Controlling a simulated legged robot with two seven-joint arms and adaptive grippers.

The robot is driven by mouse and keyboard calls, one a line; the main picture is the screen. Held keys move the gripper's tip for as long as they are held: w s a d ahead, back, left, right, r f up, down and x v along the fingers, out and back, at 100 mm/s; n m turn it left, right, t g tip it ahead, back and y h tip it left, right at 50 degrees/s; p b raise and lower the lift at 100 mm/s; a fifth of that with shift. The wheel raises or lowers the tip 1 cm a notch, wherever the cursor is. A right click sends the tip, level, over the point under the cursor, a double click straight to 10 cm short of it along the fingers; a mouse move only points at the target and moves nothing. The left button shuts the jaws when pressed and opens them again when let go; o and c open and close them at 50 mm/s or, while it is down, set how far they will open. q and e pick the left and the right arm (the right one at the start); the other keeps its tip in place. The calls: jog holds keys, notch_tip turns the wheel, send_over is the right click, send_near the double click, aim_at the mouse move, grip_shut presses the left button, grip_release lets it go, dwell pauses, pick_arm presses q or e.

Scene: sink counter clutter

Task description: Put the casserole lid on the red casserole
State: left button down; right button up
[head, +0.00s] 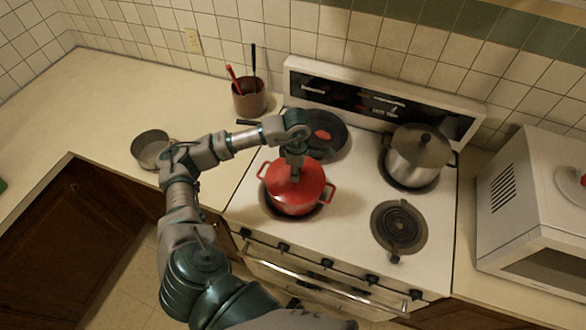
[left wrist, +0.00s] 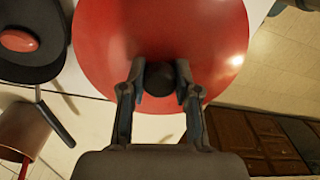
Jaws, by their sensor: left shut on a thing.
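The red casserole (head: 299,208) stands on the front left burner of the stove, its two side handles showing. The red casserole lid (head: 312,178) is over its opening and looks level and roughly centred. I cannot tell whether its rim is fully seated. My left gripper (head: 294,174) is above the lid, pointing down. In the left wrist view, the left gripper (left wrist: 160,90) is shut on the lid's dark round knob (left wrist: 160,75), a finger on each side, with the red lid (left wrist: 105,45) filling the top middle. My right gripper is not in view.
A dark pan (head: 335,142) with a red item (head: 322,134) sits on the back left burner. A steel pot (head: 416,160) is back right; the front right burner (head: 400,227) is empty. A utensil crock (head: 249,98) and small grey pan (head: 151,148) stand on the left counter.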

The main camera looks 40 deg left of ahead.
pick_arm(q)
jog(key=shift+d, duration=0.3)
jog(key=c, duration=1)
grip_release()
jog(key=shift+d, duration=0.15)
jog(key=shift+o, duration=1.2)
jog(key=shift+r, duration=0.2)
notch_tip(320, 180, up, 11)
jog(key=shift+a+r, duration=0.2)
jog(key=shift+a, duration=0.05)
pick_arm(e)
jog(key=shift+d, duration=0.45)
